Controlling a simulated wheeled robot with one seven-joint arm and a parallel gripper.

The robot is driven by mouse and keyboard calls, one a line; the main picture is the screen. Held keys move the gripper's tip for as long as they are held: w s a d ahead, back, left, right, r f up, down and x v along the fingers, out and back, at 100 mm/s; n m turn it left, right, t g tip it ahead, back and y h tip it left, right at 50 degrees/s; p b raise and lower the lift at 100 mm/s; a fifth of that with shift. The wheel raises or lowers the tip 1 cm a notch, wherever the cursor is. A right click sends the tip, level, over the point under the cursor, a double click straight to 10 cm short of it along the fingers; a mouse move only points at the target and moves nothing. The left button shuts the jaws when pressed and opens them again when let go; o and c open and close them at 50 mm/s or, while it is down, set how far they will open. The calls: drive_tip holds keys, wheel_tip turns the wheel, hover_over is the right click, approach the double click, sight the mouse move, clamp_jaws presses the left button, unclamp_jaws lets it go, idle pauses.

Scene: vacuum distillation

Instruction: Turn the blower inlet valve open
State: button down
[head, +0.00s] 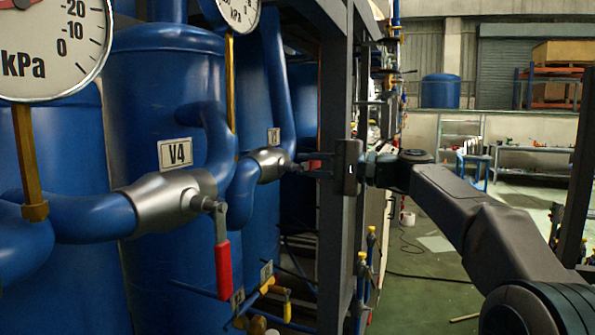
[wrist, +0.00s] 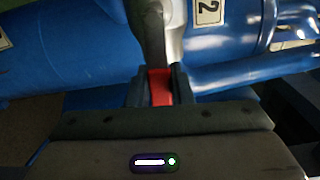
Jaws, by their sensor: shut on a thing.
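A silver valve (head: 268,163) sits on a blue pipe beyond the V4 tank and also shows in the wrist view (wrist: 172,22). Its lever has a red grip (head: 314,164) pointing right, toward my arm. My gripper (head: 318,166) comes in from the right and its fingers are shut on this red grip (wrist: 160,87), which shows between them in the wrist view. The fingers hide part of the grip. No label naming the blower inlet valve is readable. A nearer silver valve (head: 170,200) by the V4 plate has a red handle (head: 223,268) hanging down.
Large blue tanks (head: 150,120) and pipes fill the left. A dark upright frame post (head: 335,70) stands close behind my gripper. Pressure gauges (head: 55,45) hang at the top left. Smaller yellow-handled valves (head: 287,305) sit low. Open floor (head: 430,285) lies to the right.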

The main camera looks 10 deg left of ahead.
idle(0.3)
drive_tip(key=c, duration=1.3)
unclamp_jaws()
drive_tip(key=d, duration=0.4)
drive_tip(key=s+d+b, duration=0.1)
drive_tip(key=d, duration=0.4)
drive_tip(key=s+d, duration=0.1)
drive_tip(key=d, duration=0.3)
drive_tip(key=shift+d+b, duration=0.35)
drive_tip(key=shift+d, duration=0.05)
